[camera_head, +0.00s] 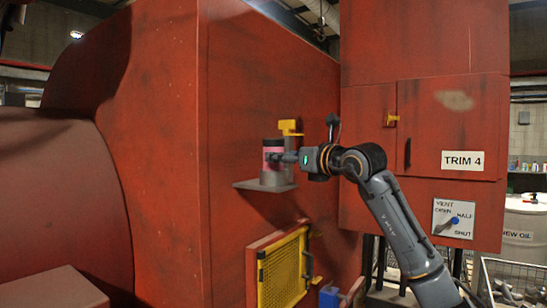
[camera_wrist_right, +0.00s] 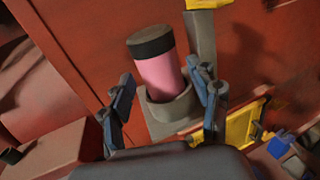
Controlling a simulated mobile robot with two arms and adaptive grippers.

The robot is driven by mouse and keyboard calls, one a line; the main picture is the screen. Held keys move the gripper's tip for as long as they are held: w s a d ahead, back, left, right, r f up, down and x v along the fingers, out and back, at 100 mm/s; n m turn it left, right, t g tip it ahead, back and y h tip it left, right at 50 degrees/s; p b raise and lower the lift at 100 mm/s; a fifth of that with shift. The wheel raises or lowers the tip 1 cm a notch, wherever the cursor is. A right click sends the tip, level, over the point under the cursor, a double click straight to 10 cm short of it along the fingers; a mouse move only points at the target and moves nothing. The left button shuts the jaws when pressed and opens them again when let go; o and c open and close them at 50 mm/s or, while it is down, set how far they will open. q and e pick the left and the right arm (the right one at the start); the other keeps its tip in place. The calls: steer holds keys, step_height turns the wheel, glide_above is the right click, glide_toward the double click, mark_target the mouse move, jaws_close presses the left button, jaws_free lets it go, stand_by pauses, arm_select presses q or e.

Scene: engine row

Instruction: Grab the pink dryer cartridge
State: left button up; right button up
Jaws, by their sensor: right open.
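The pink dryer cartridge (camera_head: 273,160) with a dark cap stands upright in a grey holder (camera_head: 273,180) on a small shelf of the red engine housing. In the right wrist view the pink cartridge (camera_wrist_right: 160,75) rises out of the grey round holder (camera_wrist_right: 168,113). My right gripper (camera_head: 285,158) reaches in from the right at the cartridge. In the wrist view its fingers (camera_wrist_right: 168,92) are open, one on each side of the cartridge and holder; I cannot tell whether they touch. My left gripper is not in view.
A yellow bracket (camera_head: 290,128) sits just above and behind the cartridge. Below the grey shelf (camera_head: 250,186) a yellow mesh door (camera_head: 281,272) stands out. The red TRIM 4 cabinet (camera_head: 425,130) stands to the right, with a vent dial plate (camera_head: 453,218).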

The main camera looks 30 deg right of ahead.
steer(key=w+p, duration=0.2)
steer(key=w, duration=0.1)
steer(key=w+r+p, duration=0.1)
steer(key=shift+w+a, duration=0.15)
steer(key=shift+a, duration=0.1)
steer(key=shift+w+f, duration=0.25)
steer(key=shift+w, duration=0.05)
steer(key=shift+s+r, duration=0.1)
steer(key=shift+s, duration=0.05)
steer(key=c, duration=1.1)
